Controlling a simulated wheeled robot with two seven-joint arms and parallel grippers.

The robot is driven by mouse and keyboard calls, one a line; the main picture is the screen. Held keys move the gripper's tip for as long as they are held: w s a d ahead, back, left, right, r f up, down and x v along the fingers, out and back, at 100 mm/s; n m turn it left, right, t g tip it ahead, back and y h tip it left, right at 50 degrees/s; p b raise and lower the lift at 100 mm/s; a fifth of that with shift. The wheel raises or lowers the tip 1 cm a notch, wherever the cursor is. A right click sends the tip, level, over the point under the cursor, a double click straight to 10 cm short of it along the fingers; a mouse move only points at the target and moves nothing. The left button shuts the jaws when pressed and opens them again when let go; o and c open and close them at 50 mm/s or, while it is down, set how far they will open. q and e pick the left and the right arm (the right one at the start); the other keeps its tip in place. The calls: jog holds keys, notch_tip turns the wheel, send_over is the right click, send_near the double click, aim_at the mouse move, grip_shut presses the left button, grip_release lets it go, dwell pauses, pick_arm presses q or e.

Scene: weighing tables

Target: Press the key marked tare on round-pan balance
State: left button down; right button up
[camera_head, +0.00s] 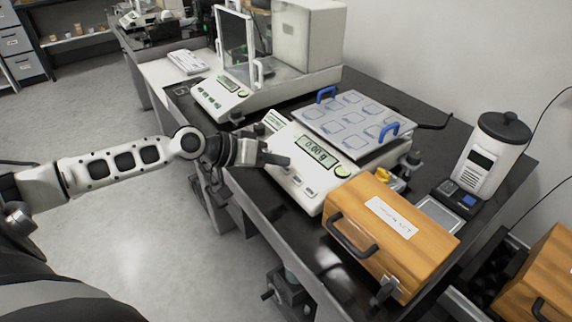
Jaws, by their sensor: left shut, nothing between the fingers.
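My left gripper (286,160) is shut and empty, its tip over the front left part of a white balance (318,205). I cannot tell whether it touches the casing. This balance has a lit display (317,151) reading about 0.00 and small keys (297,180) below it; their labels are too small to read. A square tray-like top with blue handles (352,120) covers its pan area. Behind it stands another white balance (221,97) with a glass draft shield and several green keys. No round pan shows clearly on either one. My right gripper is not in view.
A wooden case (390,235) with a dark handle stands close to the right of the front balance. A white canister with a black lid (491,155) is at the right. Another balance (142,18) sits on the far table. Open floor lies left of the table.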

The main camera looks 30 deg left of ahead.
pick_arm(q)
jog(key=shift+r, duration=0.15)
jog(key=r+p, duration=0.1)
jog(key=s+r+p, duration=0.1)
jog(key=r+p, duration=0.2)
jog(key=shift+s+a+r, duration=0.2)
jog(key=shift+a+r, duration=0.1)
jog(key=shift+r, duration=0.05)
dwell(0.9)
